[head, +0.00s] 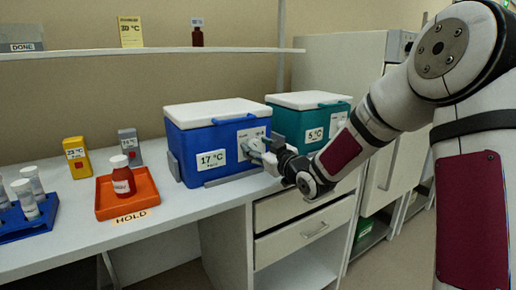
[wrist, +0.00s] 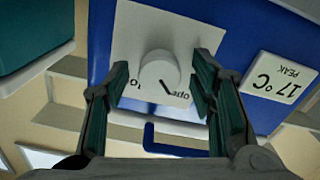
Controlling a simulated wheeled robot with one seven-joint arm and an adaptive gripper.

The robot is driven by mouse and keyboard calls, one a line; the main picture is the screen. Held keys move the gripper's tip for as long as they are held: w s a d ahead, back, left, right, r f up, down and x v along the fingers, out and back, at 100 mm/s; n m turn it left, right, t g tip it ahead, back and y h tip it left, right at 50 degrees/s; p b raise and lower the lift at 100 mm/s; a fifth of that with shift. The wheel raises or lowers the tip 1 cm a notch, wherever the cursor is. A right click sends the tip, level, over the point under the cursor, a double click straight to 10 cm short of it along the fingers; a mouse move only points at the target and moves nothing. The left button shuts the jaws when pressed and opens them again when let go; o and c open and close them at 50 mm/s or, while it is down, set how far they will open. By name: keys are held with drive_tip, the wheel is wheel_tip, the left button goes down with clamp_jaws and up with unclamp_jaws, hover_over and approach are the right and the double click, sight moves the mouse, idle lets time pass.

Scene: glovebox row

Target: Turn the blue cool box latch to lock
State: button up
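The blue cool box (head: 215,137) with a white lid stands on the bench, labelled 17 °C PEAK. In the wrist view, which looks upside down, its blue front (wrist: 215,25) carries a white plate (wrist: 135,30) with a round white latch knob (wrist: 159,70). The knob's dark pointer mark points to the lower right, by the word "open"; the other word is partly hidden. My gripper (head: 262,152) is at the box's front right; its fingers (wrist: 162,82) are apart, one on each side of the knob. Whether they touch it I cannot tell.
A teal cool box (head: 310,125) labelled 5 °C stands to the right. An orange tray (head: 143,192) with a red bottle (head: 122,178), a yellow box (head: 77,157), a grey box (head: 130,147) and a blue vial rack (head: 28,222) are on the left. Drawers (head: 305,240) lie below the bench.

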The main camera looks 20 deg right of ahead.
drive_tip(key=c, duration=1.1)
drive_tip(key=m+p, duration=0.2)
drive_tip(key=m, duration=0.2)
drive_tip(key=shift+r+p, duration=0.1)
drive_tip(key=shift+p, duration=0.2)
drive_tip(key=m+p, duration=0.3)
drive_tip(key=m, duration=0.1)
drive_tip(key=shift+d, duration=0.1)
drive_tip(key=m+p, duration=0.3)
drive_tip(key=m, duration=0.2)
drive_tip(key=shift+m, duration=0.4)
drive_tip(key=shift+m+p, duration=1.35)
drive_tip(key=shift+m, duration=0.65)
